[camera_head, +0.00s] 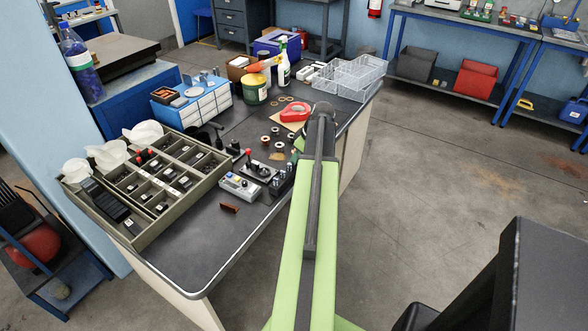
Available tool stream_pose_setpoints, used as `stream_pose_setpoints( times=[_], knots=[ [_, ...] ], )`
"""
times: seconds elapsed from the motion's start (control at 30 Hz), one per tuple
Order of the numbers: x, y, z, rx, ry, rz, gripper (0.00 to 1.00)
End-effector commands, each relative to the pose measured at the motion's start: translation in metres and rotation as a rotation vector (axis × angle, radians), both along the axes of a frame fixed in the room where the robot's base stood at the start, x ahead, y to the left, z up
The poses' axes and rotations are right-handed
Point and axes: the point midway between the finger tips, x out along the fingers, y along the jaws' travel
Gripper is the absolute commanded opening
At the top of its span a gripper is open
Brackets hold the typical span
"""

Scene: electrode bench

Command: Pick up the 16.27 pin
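I cannot make out which object is the 16.27 pin; no marking of that kind is readable. Several small dark upright cylinders (279,184) stand on the bench just left of my arm. Several small ring-shaped pieces (266,139) lie farther back. My green arm reaches over the right part of the bench. My gripper does not show; it seems hidden behind or beneath the far end of the arm.
A grey control box (240,187) and a brown block (230,208) stand near the cylinders. The bench's front corner (190,268) is clear.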

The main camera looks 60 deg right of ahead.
Motion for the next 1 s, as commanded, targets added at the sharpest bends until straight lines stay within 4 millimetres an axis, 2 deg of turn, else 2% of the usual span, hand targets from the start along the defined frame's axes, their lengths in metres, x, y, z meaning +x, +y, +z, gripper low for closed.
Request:
stream_pose_setpoints(
  times=[0.03,0.27,0.73,0.87,1.0],
  knots=[
    [0.0,0.0,0.001,0.0,0.0,0.0,0.3],
    [0.0,0.0,0.001,0.0,0.0,0.0,0.0],
    [-0.001,0.0,0.005,0.0,0.0,0.0,0.0],
    [-0.001,0.0,0.018,0.0,0.0,-0.001,0.0],
    [-0.001,0.0,0.042,0.0,0.0,-0.001,0.0]
  ],
)
